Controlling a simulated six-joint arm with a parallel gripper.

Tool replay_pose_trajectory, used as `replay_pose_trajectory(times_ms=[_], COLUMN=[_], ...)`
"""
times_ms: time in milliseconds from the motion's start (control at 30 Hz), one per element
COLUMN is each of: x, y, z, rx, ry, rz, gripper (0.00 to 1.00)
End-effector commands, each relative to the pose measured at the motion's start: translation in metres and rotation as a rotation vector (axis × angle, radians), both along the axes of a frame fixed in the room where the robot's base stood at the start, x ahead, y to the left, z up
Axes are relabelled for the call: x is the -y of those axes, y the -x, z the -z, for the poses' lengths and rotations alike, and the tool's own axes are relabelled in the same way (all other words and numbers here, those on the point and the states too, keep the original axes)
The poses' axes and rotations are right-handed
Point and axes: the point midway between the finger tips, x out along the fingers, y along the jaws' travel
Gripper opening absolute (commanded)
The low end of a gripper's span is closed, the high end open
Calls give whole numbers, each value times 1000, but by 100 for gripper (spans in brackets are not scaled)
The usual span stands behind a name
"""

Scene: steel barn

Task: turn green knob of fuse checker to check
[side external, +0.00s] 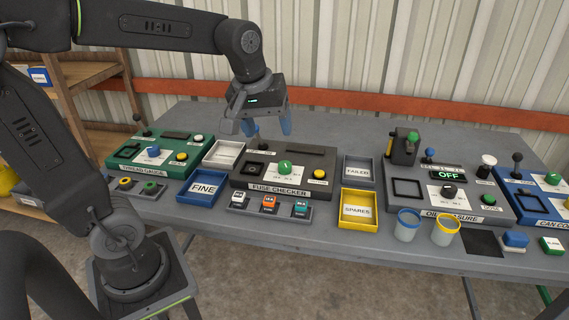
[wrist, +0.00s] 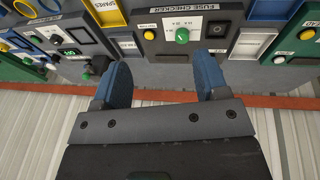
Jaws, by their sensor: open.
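The fuse checker (side external: 314,188) is a dark box in the middle of the table, with its name on a front label. Its green knob (side external: 285,167) stands on a white panel; it also shows in the wrist view (wrist: 182,35). A yellow button (side external: 319,174) sits right of the knob in the side view. My gripper (side external: 262,127) is open and empty, above and behind the fuse checker, apart from the knob. In the wrist view its blue fingertips (wrist: 162,75) point toward the checker. The knob's pointer and the panel's small markings are too small to read.
Blue FINE tray (side external: 222,189), yellow SPARES tray (side external: 375,209) and grey FAILED tray (side external: 346,170) flank the checker. Several fuses stand in a rack (side external: 249,211) in front.

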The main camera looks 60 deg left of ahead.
Motion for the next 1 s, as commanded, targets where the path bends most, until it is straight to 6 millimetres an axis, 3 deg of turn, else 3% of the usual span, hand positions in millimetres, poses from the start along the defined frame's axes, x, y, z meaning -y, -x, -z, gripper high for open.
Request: replay_pose_trajectory(times_ms=[33, 200, 400, 600, 767, 1000], x=[-13, -59, -109, -131, -133, -132], y=[-19, -71, -111, -125, -126, -125], z=[5, 26, 60, 80, 92, 136], rx=[-34, -119, -193, -222, -229, -230], ry=[30, 120, 182, 202, 203, 203], rz=[-116, -528, -927, -1108, -1127, -1123], gripper=[67, 67, 67, 67, 67, 67])
